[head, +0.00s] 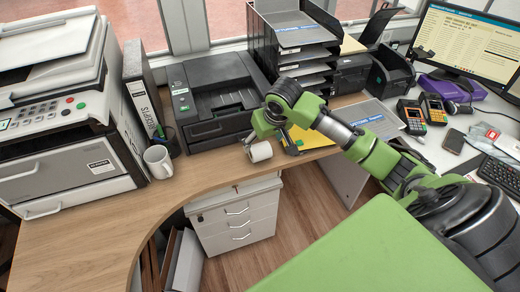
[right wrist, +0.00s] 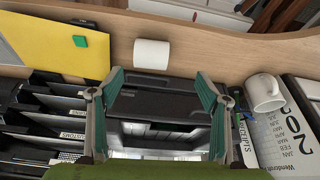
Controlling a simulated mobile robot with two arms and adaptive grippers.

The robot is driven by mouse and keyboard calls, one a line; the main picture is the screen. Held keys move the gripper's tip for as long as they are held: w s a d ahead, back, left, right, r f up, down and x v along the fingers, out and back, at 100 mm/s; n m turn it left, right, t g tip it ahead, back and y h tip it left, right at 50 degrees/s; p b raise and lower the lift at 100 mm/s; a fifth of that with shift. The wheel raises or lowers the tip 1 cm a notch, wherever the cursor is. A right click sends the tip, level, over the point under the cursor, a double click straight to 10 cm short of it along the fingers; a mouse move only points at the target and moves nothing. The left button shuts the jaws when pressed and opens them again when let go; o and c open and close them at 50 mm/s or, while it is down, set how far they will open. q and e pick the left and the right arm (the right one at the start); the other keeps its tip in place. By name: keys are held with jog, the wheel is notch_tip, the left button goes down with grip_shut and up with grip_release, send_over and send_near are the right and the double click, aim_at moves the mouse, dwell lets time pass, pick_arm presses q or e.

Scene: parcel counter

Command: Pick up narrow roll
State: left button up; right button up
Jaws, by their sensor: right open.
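The narrow roll, a small white paper roll (head: 259,152), lies on the wooden counter near its front edge in the head view, in front of the black printer. It also shows in the right wrist view (right wrist: 152,53), beyond the fingertips. My right gripper (head: 264,137) is just above the roll in the head view, and its fingers partly overlap the area around it. In the right wrist view, my right gripper (right wrist: 160,78) has its two fingers wide apart with nothing between them. My left gripper is not in view.
A black printer (head: 214,98) stands behind the roll. A white mug (head: 158,161) and a binder (head: 145,92) are to the left. A yellow envelope (head: 309,139) lies right of the roll. Black letter trays (head: 298,50) stand behind. The counter's left front is clear.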

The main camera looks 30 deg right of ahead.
aim_at(260, 147)
jog(key=shift+m, duration=0.3)
jog(key=x, duration=0.4)
jog(key=w+d+p+x, duration=0.1)
jog(key=x, duration=0.3)
jog(key=d+x, duration=0.1)
jog(key=x, duration=0.3)
jog(key=shift+w+d+r, duration=0.1)
jog(key=shift+w, duration=0.35)
jog(key=c, duration=1.3)
